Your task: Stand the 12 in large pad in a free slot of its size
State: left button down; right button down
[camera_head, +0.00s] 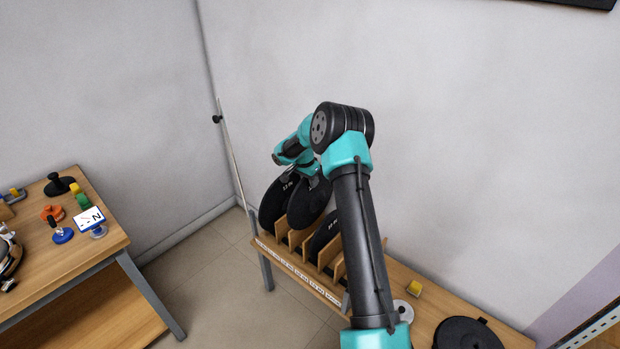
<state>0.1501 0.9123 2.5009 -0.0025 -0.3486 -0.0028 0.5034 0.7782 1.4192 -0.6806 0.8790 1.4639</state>
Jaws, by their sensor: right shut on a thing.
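My right gripper (312,180) is at the upper edge of a round black pad (308,208) and shut on it. This pad hangs roughly upright over the left part of the wooden slotted rack (339,269). I cannot tell whether its lower edge is inside a slot. Another large black pad (272,208), with a white label that seems to read 12 in, stands tilted at the rack's left end. A third labelled black pad (322,236) stands further right, partly behind my right arm. My arm hides the rack's right part. My left gripper is out of view.
The rack has a strip of white labels (290,269) along its front. On its bench lie a yellow block (414,288), a pale disc (403,309) and a black round pad (466,334). A second table (100,252) with small items stands left. Walls rise close behind.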

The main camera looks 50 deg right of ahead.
jog(key=shift+f, duration=5.8)
jog(key=c, duration=0.7)
grip_release()
jog(key=shift+c, duration=0.2)
jog(key=shift+f, duration=0.15)
notch_tip(320, 180, up, 17)
send_over(310, 202)
jog(key=w, duration=0.4)
jog(key=shift+w+a, duration=0.1)
jog(key=shift+w, duration=0.05)
